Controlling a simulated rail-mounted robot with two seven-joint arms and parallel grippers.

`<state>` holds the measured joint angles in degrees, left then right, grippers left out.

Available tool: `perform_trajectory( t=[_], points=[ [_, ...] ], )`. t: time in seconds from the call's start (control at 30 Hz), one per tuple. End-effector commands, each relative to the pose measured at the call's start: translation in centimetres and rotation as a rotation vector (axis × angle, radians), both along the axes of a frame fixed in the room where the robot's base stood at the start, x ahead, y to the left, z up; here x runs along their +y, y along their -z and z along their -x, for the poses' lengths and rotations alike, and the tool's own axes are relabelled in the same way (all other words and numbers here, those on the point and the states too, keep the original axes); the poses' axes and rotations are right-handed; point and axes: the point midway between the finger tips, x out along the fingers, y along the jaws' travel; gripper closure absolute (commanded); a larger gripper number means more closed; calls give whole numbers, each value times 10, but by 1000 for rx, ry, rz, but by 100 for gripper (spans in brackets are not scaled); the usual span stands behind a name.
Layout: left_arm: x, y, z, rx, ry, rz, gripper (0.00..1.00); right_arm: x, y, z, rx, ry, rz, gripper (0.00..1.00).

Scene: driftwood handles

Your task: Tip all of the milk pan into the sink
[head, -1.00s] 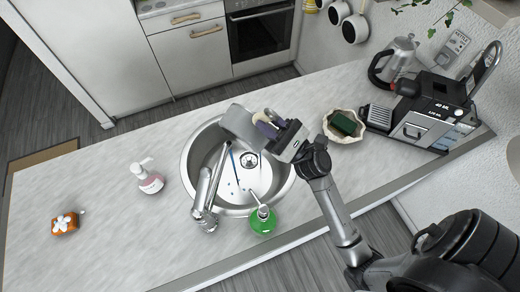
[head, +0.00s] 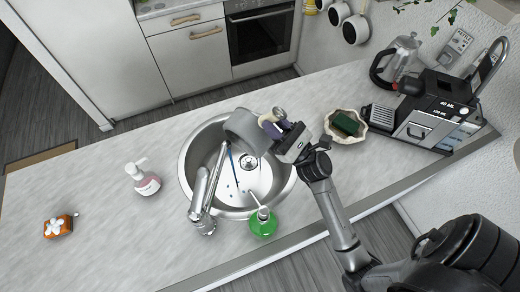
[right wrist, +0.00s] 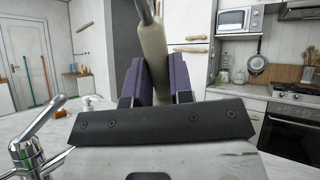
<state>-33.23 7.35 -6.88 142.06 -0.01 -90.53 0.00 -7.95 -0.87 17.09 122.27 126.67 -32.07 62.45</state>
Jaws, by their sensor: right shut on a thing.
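The grey milk pan (head: 243,127) is over the far rim of the round steel sink (head: 190,170), tilted on its side. I cannot see inside it. My right gripper (head: 272,126) is to the right of the pan and shut on its pale handle; in the right wrist view the beige handle (right wrist: 153,50) stands between the purple finger pads. A thin blue streak (head: 233,163) and small dark specks show in the sink near the drain (head: 249,162). My left gripper is not in view.
The steel tap (head: 205,195) stands at the sink's near left edge. A shell dish with a green sponge (head: 346,123) and a coffee machine (head: 430,115) are to the right.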

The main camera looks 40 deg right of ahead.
Motion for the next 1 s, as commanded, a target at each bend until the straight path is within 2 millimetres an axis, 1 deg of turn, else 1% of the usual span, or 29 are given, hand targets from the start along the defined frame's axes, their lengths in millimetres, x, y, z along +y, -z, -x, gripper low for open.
perform_trajectory(
  t=[0.8,0.83,0.87,0.9,0.93,1.0],
  points=[
    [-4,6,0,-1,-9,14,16,-14,4,-3,12,-1,-80,100],
    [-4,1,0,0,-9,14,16,-8,-1,-1,7,-3,-50,100],
    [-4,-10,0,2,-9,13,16,3,-11,1,-4,-6,9,100],
    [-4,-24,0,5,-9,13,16,13,-32,3,-16,-5,59,100],
    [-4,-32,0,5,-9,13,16,19,-45,4,-22,-4,82,100],
    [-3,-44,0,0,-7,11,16,29,-61,6,-29,-3,124,100]
  ],
)
